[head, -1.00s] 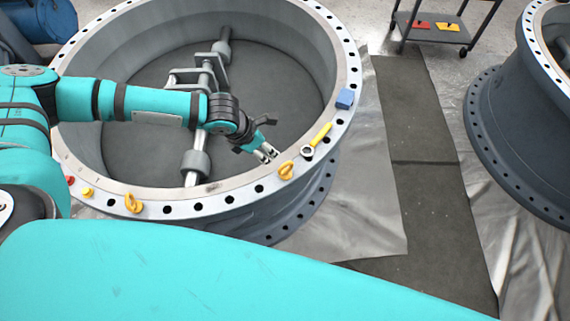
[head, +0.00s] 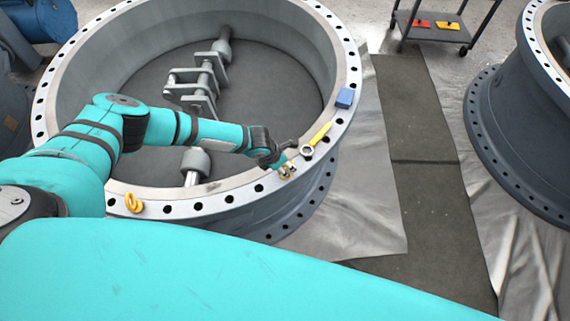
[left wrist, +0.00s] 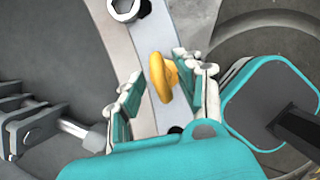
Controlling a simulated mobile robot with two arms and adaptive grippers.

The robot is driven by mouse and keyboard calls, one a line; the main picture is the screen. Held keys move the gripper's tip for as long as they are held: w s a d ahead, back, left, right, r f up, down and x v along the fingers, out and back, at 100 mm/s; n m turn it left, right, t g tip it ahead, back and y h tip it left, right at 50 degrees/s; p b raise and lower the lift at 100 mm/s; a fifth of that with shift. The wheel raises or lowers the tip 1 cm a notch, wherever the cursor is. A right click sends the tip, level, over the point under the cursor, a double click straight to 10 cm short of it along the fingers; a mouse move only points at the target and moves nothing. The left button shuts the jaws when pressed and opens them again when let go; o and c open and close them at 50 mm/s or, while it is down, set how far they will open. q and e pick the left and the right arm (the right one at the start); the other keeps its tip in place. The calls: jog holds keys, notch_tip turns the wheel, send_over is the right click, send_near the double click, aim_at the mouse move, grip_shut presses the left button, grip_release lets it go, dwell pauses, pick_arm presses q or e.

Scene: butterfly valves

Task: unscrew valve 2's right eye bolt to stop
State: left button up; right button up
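Valve 2 (head: 228,201) is the large grey ring body with a flat, bolt-holed flange. Its right eye bolt (left wrist: 162,77) is yellow and sits on the flange; in the head view my gripper mostly covers it. My left gripper (head: 286,170) is at this eye bolt. In the left wrist view the left gripper (left wrist: 158,85) is open, with one finger pad on each side of the eye bolt; the right-hand pad is close to it. Another yellow eye bolt (head: 133,203) stands on the flange at the left. My right gripper is not in view.
A wrench with a yellow handle (head: 320,134) lies on the flange just beyond the gripper, and a blue block (head: 345,98) lies farther along. A shaft with brackets (head: 199,90) is inside the valve. A cart (head: 440,30) stands at the back right.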

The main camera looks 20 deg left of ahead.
pick_arm(q)
jog(key=shift+d+f, duration=0.1)
jog(key=shift+f, duration=0.2)
jog(key=shift+c, duration=0.4)
grip_shut()
